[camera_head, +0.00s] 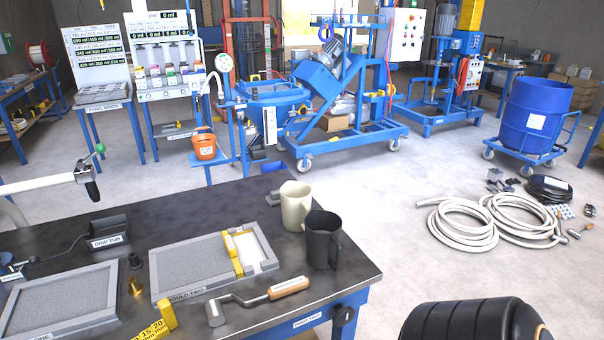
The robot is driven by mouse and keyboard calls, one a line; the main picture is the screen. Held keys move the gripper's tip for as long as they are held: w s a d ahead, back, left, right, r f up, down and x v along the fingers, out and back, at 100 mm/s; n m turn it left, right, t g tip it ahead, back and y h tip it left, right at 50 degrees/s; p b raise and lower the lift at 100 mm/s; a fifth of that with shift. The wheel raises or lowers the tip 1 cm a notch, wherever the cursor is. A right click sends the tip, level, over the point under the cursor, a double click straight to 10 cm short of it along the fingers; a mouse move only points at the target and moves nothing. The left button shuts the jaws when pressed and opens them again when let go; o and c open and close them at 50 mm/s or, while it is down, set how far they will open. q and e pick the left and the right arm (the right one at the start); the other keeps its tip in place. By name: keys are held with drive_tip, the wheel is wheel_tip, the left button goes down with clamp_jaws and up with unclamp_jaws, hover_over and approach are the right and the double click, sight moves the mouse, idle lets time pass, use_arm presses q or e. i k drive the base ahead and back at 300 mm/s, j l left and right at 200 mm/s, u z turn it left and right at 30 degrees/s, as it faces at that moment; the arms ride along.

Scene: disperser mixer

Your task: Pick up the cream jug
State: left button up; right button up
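The cream jug (293,207) stands upright on the dark worktop (215,203) near its back right corner. A dark grey jug (320,243) stands upright just in front of it and to its right, and covers part of its lower right side. The dark jug has its handle on the right. Neither of my grippers can be made out in the head view.
A wooden-handled tool (257,299) lies in front. A white bar with a green-knobbed lever (85,175) reaches in from the left. A black ribbed object (470,320) fills the bottom right.

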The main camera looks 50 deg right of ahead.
sight(296, 196)
drive_tip(key=z, duration=2.05)
